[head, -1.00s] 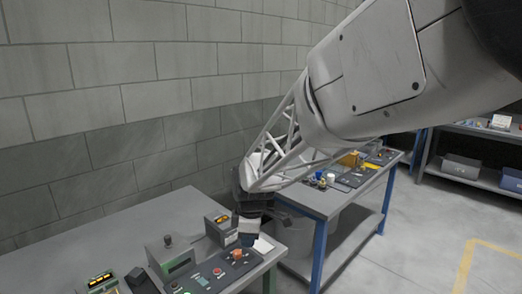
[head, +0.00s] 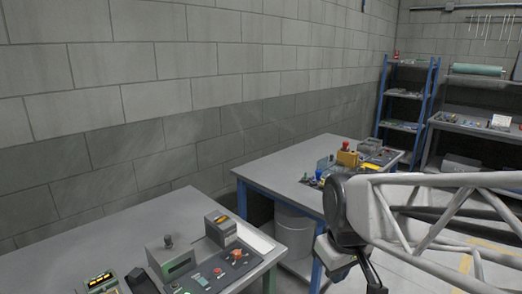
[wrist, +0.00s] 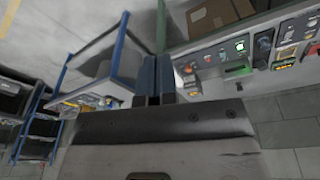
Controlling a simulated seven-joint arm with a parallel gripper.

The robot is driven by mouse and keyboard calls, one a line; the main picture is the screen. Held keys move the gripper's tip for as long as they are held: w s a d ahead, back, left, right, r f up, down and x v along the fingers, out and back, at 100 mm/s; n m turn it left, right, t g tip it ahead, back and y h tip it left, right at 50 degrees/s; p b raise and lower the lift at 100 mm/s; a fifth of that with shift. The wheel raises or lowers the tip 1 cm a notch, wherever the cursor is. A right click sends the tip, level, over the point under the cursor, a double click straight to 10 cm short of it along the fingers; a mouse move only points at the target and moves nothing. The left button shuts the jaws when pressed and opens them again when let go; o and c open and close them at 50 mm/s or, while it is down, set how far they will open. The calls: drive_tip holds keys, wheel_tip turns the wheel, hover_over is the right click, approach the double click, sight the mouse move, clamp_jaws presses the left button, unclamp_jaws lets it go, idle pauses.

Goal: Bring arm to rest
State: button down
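My arm stretches in from the right edge of the head view, a white lattice link leading to a dark round joint. My gripper hangs below that joint, partly cut off by the lower edge of the head view. In the wrist view my gripper (wrist: 155,78) has its two dark blue fingers side by side with no object seen between them. They look shut. The gripper hangs in the air, apart from the benches.
A grey bench (head: 105,235) with control panels (head: 212,270) stands at front left. A second, blue-legged bench (head: 275,170) stands behind my arm, with a grey bin (head: 294,228) beneath it. A blue shelf rack (head: 405,95) stands farther back. Open floor lies right.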

drive_tip(key=s+d+m, duration=0.4)
drive_tip(key=s+m, duration=0.1)
drive_tip(key=s, duration=0.3)
drive_tip(key=shift+s+f+h, duration=0.2)
drive_tip(key=shift+s+h, duration=0.1)
idle(0.8)
